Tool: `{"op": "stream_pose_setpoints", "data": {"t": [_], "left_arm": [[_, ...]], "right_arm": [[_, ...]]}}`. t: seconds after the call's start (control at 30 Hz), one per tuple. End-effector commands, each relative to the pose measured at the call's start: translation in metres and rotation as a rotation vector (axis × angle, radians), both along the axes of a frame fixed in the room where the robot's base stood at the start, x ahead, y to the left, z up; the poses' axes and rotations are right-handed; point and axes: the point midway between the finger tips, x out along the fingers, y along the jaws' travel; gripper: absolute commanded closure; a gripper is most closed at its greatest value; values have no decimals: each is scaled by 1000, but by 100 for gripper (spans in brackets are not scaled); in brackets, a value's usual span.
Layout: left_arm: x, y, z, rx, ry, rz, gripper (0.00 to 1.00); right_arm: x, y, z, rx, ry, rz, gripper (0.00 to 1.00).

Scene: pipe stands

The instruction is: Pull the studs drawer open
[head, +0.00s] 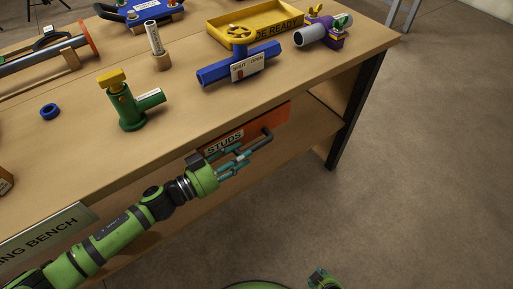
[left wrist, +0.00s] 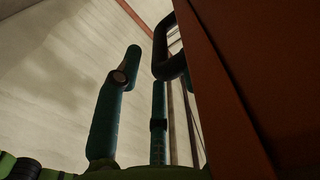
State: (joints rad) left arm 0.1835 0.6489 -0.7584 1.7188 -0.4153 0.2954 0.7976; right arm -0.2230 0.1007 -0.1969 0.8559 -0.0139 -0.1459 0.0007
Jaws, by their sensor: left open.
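The studs drawer has an orange front (head: 278,118) under the bench top, with a white STUDS label (head: 224,143) and a dark bar handle (head: 266,133). The drawer looks shut. My left gripper (head: 244,160) is open just in front of the drawer, close to the handle. In the left wrist view, the two teal fingers (left wrist: 146,68) are apart, with the orange drawer front (left wrist: 222,90) on the right. The dark handle loop (left wrist: 184,64) overlaps the right finger's tip; I cannot tell whether they touch. A green part at the bottom (head: 322,279) may be my right gripper; its fingers are unclear.
The wooden bench top (head: 190,118) holds a green valve (head: 128,110), a blue valve (head: 238,68), a yellow tray (head: 222,28) and a grey pipe piece (head: 310,36). A dark bench leg (head: 352,110) stands right of the drawer. The floor (head: 430,160) in front is clear.

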Motion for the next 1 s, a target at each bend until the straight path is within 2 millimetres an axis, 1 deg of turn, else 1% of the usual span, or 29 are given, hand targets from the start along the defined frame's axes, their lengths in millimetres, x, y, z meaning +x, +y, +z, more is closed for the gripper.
{"op": "stream_pose_setpoints", "data": {"t": [0.1,0.3,0.47,0.7,0.73,0.77,0.8,0.83,1.0], "left_arm": [[12,-17,1,-2,-3,-1,59],[28,-39,0,0,-1,1,59],[34,-47,0,-1,1,0,59],[34,-47,0,1,2,0,59],[34,-47,0,1,2,0,63],[34,-47,0,1,2,0,75],[34,-47,0,1,2,0,91],[34,-47,0,1,2,0,100],[34,-47,-1,1,2,0,100]], "right_arm": [[0,0,0,0,0,0,60],[0,0,0,0,4,-1,60],[0,1,0,0,7,-1,60],[0,0,0,-1,7,-2,60],[0,0,0,-1,7,-2,60],[0,0,0,-1,7,-2,60],[0,0,0,-1,7,-2,60],[0,0,0,-1,7,-2,60],[0,0,0,-1,7,-2,60]]}}
